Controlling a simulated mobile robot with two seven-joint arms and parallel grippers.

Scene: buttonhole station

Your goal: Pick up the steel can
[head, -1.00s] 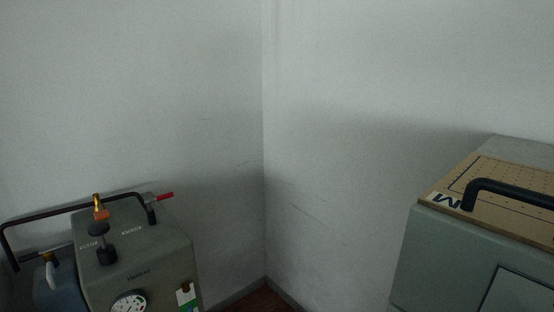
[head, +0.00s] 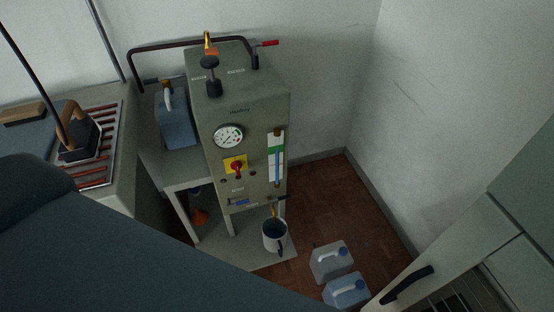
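A light grey can (head: 275,236) with a dark inside and a handle stands upright in the head view. It sits on the low base plate (head: 262,255) of a grey-green machine, under a small tap at the machine's front. It looks like the steel can. Its rim is open towards me and nothing is gripping it. Neither of my grippers shows in the head view.
The boiler-like machine (head: 240,104) has a gauge and red switch. A blue-grey canister (head: 177,118) stands left of it. Two plastic jugs (head: 331,262) (head: 347,290) stand on the floor at right. A large dark surface (head: 90,240) fills the lower left foreground.

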